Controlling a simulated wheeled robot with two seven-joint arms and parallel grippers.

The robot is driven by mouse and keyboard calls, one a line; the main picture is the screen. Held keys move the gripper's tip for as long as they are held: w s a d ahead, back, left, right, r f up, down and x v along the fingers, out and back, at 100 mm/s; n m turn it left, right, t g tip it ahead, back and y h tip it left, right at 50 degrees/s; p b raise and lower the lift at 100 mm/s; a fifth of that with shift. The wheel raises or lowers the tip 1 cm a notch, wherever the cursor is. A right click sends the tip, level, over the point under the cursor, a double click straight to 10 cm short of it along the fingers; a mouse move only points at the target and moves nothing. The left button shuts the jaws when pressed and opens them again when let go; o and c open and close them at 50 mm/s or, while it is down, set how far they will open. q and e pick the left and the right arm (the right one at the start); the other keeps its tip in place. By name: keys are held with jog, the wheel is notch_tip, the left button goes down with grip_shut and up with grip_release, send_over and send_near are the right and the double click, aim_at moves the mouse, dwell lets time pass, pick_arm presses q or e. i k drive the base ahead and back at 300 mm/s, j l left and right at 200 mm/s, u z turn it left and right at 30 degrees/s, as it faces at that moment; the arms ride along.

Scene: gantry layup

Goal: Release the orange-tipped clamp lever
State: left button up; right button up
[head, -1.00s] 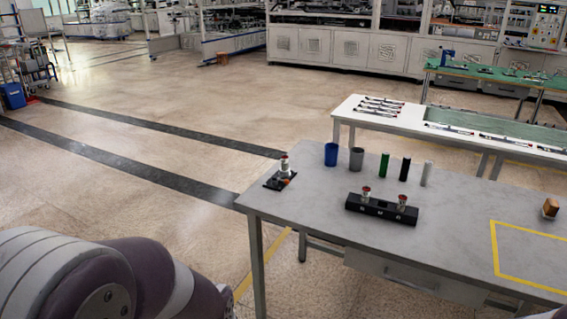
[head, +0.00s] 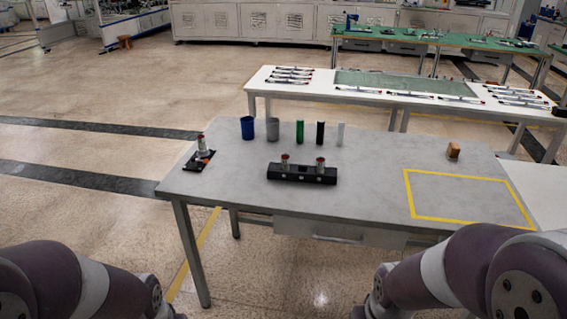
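A small clamp (head: 198,160) stands at the left end of the grey table (head: 370,170). It has a black base plate and a pale upright cylinder held on it. A small orange tip (head: 205,154) shows on its right side; whether the lever is closed is too small to tell. My two arms enter at the bottom left and bottom right, well short of the clamp. Neither gripper shows in the head view.
A black block (head: 302,174) with two red-topped parts sits mid-table. Behind it stand a blue cup (head: 247,128), a grey cup (head: 272,129) and green (head: 300,131), black (head: 320,134) and white (head: 340,134) cylinders. A brown block (head: 453,150) lies near a yellow outline (head: 408,196).

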aim_at(193, 158)
jog(key=i+j, duration=0.25)
jog(key=j, duration=0.15)
jog(key=i+j, duration=0.25)
jog(key=j, duration=0.15)
jog(key=i+j, duration=0.25)
jog(key=j, duration=0.2)
